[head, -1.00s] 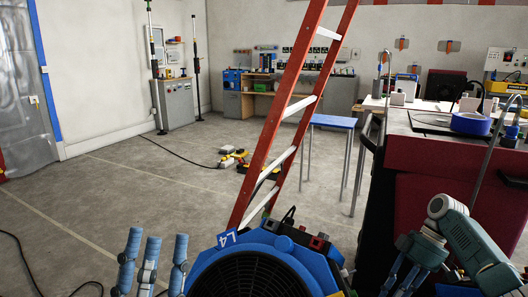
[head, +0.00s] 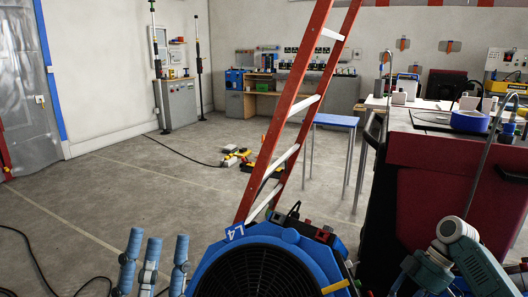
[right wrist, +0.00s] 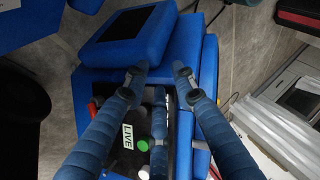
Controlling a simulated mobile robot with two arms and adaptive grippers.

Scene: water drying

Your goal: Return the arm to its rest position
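My left gripper (head: 152,262) stands at the bottom left of the head view with its blue fingers upright and apart, and nothing between them. It is left of the blue fan unit marked L4 (head: 237,232) and apart from it in the picture. My right arm (head: 462,250) is at the lower right, in front of the red cabinet; its gripper is partly cut off by the lower edge. In the right wrist view, my right gripper (right wrist: 158,72) has its blue fingers spread and empty. Behind them is a blue unit (right wrist: 205,75) with a LIVE label.
A red ladder (head: 290,130) rises behind the fan unit. A red cabinet (head: 450,180) stands close on the right, and a blue-topped stool (head: 336,120) stands beyond. Yellow tools (head: 238,152) and a black cable lie on the floor. The floor at the left is open.

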